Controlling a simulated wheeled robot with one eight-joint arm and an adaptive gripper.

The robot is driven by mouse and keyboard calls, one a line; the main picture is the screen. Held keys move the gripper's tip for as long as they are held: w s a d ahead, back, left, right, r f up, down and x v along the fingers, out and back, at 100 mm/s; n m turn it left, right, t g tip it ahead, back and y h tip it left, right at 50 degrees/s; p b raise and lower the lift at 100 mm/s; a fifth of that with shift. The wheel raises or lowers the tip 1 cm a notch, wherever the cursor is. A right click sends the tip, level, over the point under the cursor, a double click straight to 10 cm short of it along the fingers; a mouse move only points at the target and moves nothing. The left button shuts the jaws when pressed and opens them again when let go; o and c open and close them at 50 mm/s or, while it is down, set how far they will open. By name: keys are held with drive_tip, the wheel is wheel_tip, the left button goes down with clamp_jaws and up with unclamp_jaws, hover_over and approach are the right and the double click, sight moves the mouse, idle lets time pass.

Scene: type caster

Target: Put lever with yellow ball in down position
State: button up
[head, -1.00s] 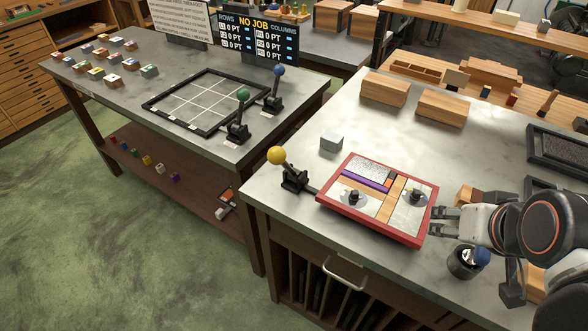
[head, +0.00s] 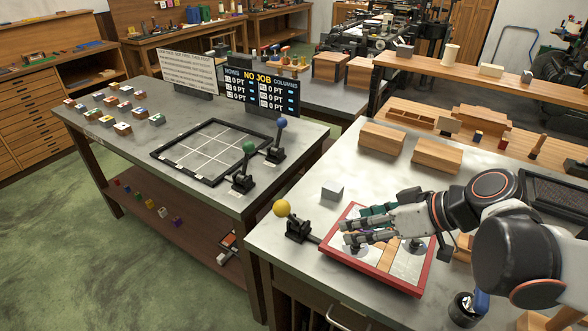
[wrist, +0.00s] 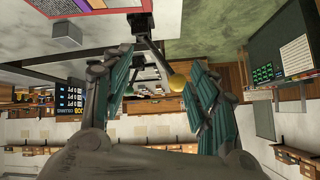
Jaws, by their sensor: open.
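The lever's yellow ball (head: 282,208) sits at the left end of its short black arm, raised above the dark base (head: 298,231) at the front left of the near table. The lever leans up and to the left. My gripper (head: 350,231) is open and empty, right of the ball and above the red-framed tray, pointing left toward the lever. It is apart from the ball. In the wrist view the picture is inverted; the yellow ball (wrist: 176,82) shows beyond and between the spread fingers of my gripper (wrist: 163,68), partly hidden by the right finger.
The red-framed tray (head: 424,272) lies under my gripper, right of the lever. A grey block (head: 332,190) stands behind the lever. Levers with a green ball (head: 249,147) and a blue ball (head: 282,123) stand on the other table. A gap separates the tables.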

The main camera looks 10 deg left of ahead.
sight(283, 208)
drive_tip(key=w+a+f+n+y, duration=0.1)
drive_tip(key=a, duration=0.5)
drive_tip(key=w+a+f+n+g+y+b, duration=0.1)
drive_tip(key=w+a+n, duration=0.1)
drive_tip(key=a, duration=0.3)
drive_tip(key=w+a+f+n+y+b, duration=0.1)
drive_tip(key=a+n+y, duration=0.1)
drive_tip(key=a, duration=0.4)
drive_tip(key=shift+w+a, duration=0.2)
drive_tip(key=shift+a, duration=0.15)
drive_tip(key=shift+g, duration=0.3)
clamp_jaws()
